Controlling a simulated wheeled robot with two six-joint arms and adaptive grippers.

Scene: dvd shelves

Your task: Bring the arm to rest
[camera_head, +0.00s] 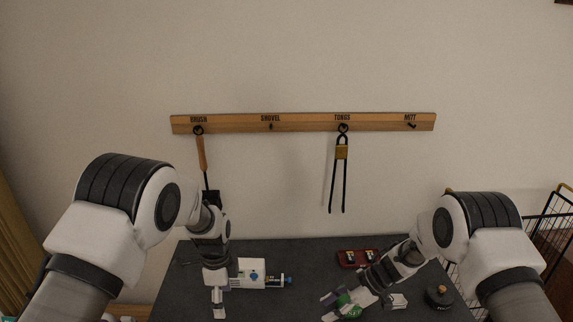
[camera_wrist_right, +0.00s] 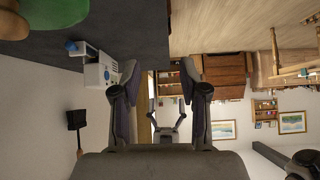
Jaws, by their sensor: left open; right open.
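My left gripper (camera_head: 218,303) hangs over the front left part of the dark table, open, with nothing seen between its fingers. My right gripper (camera_head: 329,306) is low over the table's front, pointing left. In the right wrist view its two fingers (camera_wrist_right: 160,82) are apart with nothing between them. A green object (camera_head: 346,302) shows close to the right gripper in the head view; whether they touch cannot be told.
The dark table (camera_head: 300,255) holds a white box with blue parts (camera_head: 252,272), a red tray (camera_head: 358,258) and a dark round container (camera_head: 439,296). A wire basket (camera_head: 547,225) stands right.

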